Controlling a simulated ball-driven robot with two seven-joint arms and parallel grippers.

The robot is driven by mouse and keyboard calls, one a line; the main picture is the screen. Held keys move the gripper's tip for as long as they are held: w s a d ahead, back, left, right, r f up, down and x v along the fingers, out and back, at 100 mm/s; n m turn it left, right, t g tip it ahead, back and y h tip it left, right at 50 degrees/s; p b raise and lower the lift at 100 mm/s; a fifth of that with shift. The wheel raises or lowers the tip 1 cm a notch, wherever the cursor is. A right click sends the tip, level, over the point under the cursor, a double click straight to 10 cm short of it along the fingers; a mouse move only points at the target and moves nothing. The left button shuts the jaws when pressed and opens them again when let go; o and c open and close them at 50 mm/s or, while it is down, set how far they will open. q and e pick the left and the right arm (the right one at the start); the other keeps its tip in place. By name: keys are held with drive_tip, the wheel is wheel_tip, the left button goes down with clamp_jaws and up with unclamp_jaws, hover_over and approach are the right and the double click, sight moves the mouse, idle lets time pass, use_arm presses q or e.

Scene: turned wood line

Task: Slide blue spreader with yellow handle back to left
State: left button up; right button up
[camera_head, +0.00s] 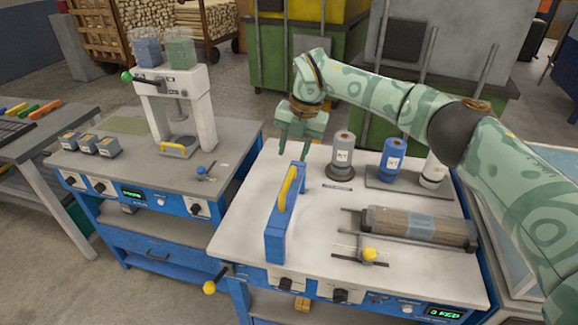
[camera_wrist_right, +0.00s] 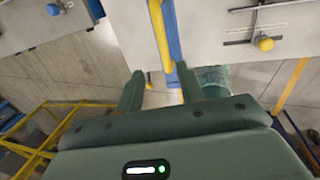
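The blue spreader (camera_head: 275,240) is a long upright bar standing on the pale work table, running front to back near the table's left side. Its yellow handle (camera_head: 289,190) is a raised bar along its top. My right gripper (camera_head: 293,150) is open and empty, pointing down above and just behind the far end of the spreader. In the right wrist view the blue spreader (camera_wrist_right: 174,30) and yellow handle (camera_wrist_right: 160,32) lie in line with the gap between the fingers of my right gripper (camera_wrist_right: 160,72). No contact is visible. My left gripper is in neither view.
A wrapped wooden roll (camera_head: 415,226) lies on the table's right side. A yellow knob (camera_head: 369,254) is in front of it. Grey (camera_head: 342,150) and blue (camera_head: 393,160) cylinders stand at the back. A press (camera_head: 178,100) stands on the left bench. The tabletop between spreader and roll is mostly clear.

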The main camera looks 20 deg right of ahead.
wheel_tip(320, 180, up, 7)
drive_tip(key=d, duration=0.1)
drive_tip(key=shift+s+f, duration=0.15)
drive_tip(key=shift+s, duration=0.2)
